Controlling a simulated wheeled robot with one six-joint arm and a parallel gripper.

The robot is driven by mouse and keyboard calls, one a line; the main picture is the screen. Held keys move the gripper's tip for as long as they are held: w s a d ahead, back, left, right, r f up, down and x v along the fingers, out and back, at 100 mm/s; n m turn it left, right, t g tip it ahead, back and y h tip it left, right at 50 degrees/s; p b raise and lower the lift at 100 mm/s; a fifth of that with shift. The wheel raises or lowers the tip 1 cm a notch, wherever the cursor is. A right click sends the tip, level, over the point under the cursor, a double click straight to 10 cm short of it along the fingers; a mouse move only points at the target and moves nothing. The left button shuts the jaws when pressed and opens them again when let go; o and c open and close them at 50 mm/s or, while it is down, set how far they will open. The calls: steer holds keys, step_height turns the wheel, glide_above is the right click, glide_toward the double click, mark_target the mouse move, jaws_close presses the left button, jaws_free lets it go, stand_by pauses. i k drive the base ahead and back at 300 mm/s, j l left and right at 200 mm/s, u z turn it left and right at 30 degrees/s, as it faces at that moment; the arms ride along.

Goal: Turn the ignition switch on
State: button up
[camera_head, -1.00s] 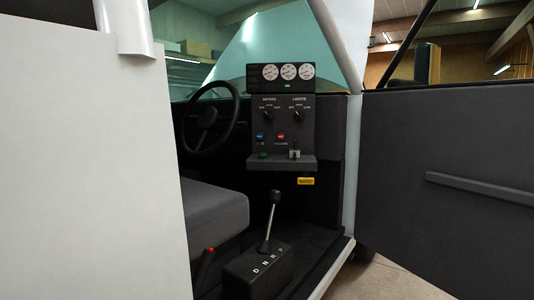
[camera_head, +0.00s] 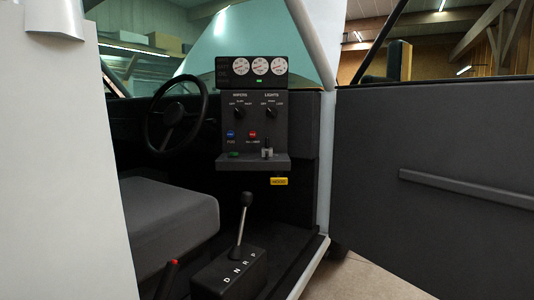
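A dark control panel (camera_head: 253,143) stands in the vehicle cab, seen through the open doorway. It has two rotary knobs, labelled WIPERS (camera_head: 239,112) and LIGHTS (camera_head: 269,112). Below them are a blue button (camera_head: 230,134) and a red button (camera_head: 252,134). On the panel's lower ledge (camera_head: 253,162) are a green piece (camera_head: 234,154) and a small silver switch with a dark upright lever (camera_head: 267,152). No ignition label is readable, so I cannot tell which control is the ignition switch. My gripper does not show in the view.
A white panel (camera_head: 65,170) fills the left side. The open grey door (camera_head: 430,165) stands at the right. The steering wheel (camera_head: 177,124), grey seat (camera_head: 168,212) and gear lever (camera_head: 243,215) flank the space before the control panel. A yellow tag (camera_head: 279,181) is below the ledge.

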mark_target(268, 152)
steer(key=i+l, duration=0.25)
steer(key=i, duration=0.25)
steer(key=i+l, duration=0.2)
steer(key=i, duration=0.3)
steer(key=i+l+u, duration=0.1)
steer(key=i+l, duration=0.15)
steer(key=i, duration=0.25)
steer(key=i+l, duration=0.25)
steer(key=i, duration=0.2)
